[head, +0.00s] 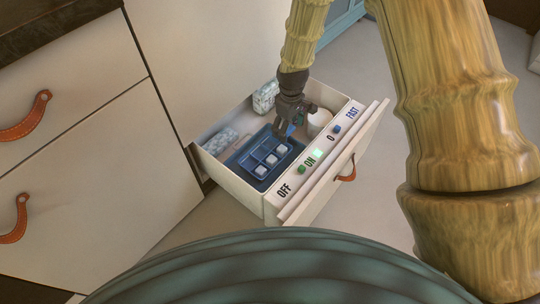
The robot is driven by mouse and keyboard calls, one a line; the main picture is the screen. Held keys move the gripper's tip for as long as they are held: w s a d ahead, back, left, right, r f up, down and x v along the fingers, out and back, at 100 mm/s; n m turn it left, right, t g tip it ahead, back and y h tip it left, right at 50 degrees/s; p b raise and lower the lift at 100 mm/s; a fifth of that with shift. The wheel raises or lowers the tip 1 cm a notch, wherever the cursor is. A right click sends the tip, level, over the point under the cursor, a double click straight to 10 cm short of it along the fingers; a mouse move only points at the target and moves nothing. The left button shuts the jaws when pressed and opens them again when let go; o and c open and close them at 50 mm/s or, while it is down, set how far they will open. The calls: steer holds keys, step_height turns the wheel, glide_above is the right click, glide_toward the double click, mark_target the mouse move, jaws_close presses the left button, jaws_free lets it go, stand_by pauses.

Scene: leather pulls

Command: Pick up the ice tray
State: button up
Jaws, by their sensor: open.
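The blue ice tray (250,160) lies in the open drawer, toward its front. Several pale cubes sit in its compartments along the side nearest the drawer front. My gripper (286,133) is above the tray's far right end, pointing down, with its fingers open. It hides part of that end of the tray. I cannot tell whether the fingertips touch the tray or straddle its edge.
The open drawer (236,192) also holds a patterned packet (221,143), a patterned box (265,97) and a white round item (319,121). Its front ledge carries lettering and small coloured blocks. Closed drawers with orange leather pulls (27,116) stand at left.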

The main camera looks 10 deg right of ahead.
steer(key=shift+f, duration=0.2)
steer(key=c, duration=1.1)
steer(key=shift+c, duration=0.2)
steer(key=shift+r, duration=0.1)
